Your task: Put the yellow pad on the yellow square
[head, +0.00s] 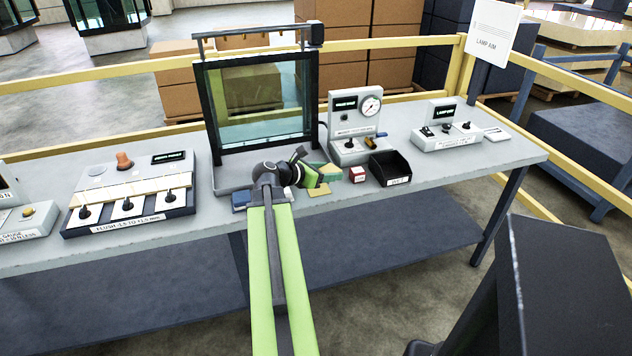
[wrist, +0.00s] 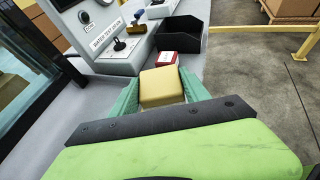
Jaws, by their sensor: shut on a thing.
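The yellow pad (wrist: 161,87) is between the two teal fingers of my gripper (wrist: 160,95) in the wrist view, and the fingers are shut on it. In the head view my gripper (head: 330,173) is over the front part of the grey bench, in front of the glass-panel stand. The square cannot be seen in the wrist view.
A red and white box (head: 357,174) stands right of my gripper, with a black bin (head: 390,168) beyond it. A gauge box (head: 354,128) stands behind them. A blue block (head: 240,199) lies left of my arm. The front right of the bench (head: 455,168) is clear.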

